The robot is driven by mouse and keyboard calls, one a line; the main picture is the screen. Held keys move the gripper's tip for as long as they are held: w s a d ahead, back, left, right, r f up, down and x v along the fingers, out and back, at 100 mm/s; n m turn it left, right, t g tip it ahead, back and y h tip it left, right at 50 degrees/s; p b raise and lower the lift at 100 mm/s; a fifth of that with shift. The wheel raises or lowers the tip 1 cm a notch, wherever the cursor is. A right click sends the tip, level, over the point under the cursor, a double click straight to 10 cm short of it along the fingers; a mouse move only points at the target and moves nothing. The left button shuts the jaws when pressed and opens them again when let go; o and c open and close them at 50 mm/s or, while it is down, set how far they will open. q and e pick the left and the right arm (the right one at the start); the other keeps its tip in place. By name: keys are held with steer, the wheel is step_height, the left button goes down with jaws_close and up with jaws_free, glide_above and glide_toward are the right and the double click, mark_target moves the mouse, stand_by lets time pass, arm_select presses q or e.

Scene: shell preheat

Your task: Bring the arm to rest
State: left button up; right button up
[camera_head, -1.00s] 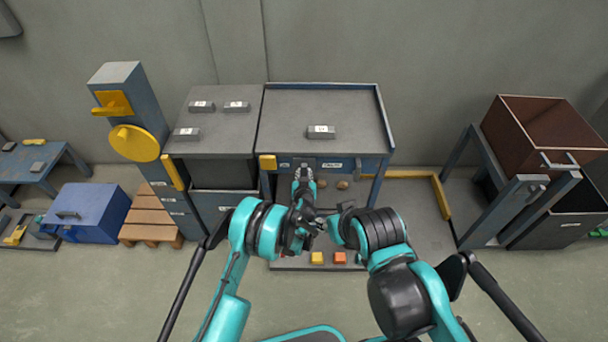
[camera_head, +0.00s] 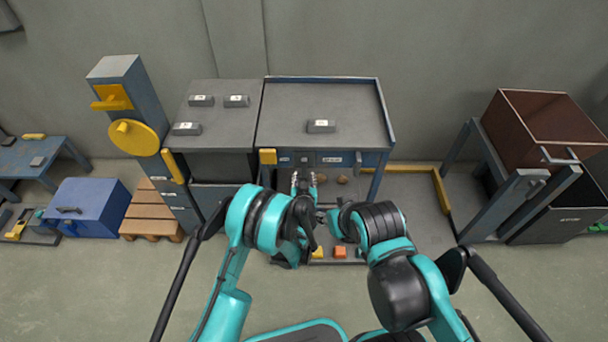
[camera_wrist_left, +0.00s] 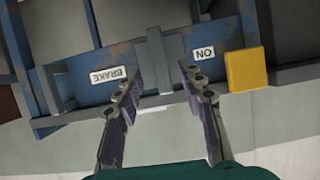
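My left arm (camera_head: 262,220) comes in from the left and bends toward the front of the workbench. My left gripper (camera_head: 303,182) is at the bench's front, below its labelled edge. In the left wrist view the left gripper (camera_wrist_left: 163,95) has its two fingers well apart with nothing held. A grey upright bar (camera_wrist_left: 163,60) on the blue panel shows beyond and between the fingertips; contact is not visible. My right arm (camera_head: 380,225) is folded in front of me. Its gripper (camera_head: 332,215) is small and partly hidden, so its opening is unclear.
The workbench (camera_head: 350,95) carries one grey block (camera_head: 321,126). The panel has a BRAKE label (camera_wrist_left: 92,75), an ON label (camera_wrist_left: 204,54) and a yellow block (camera_wrist_left: 245,69). Yellow (camera_head: 317,252) and orange (camera_head: 340,252) pieces lie low. A brown bin (camera_head: 540,120) stands right.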

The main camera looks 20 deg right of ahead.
stand_by(0.4)
arm_select(q)
steer(key=w+a+r+n+g+y, duration=0.1)
steer(key=w+a+r+y, duration=0.1)
steer(key=a+r, duration=1)
steer(key=s+a+r+n+g+y, duration=0.1)
steer(key=s+a+r, duration=0.3)
steer(key=a+r, duration=0.15)
steer(key=s+a+r+g+y, duration=0.1)
steer(key=s+a+r, duration=0.2)
steer(key=a+r, duration=0.25)
steer(key=s+a+g, duration=0.1)
steer(key=s+a, duration=0.3)
steer(key=s, duration=0.4)
steer(key=s+a+r+n+g, duration=0.1)
steer(key=s+a, duration=0.4)
steer(key=s, duration=0.4)
steer(key=s+a+g, duration=0.1)
steer(key=s+a, duration=0.3)
steer(key=s, duration=0.4)
steer(key=shift+s+a+r, duration=0.25)
steer(key=shift+a+r, duration=0.1)
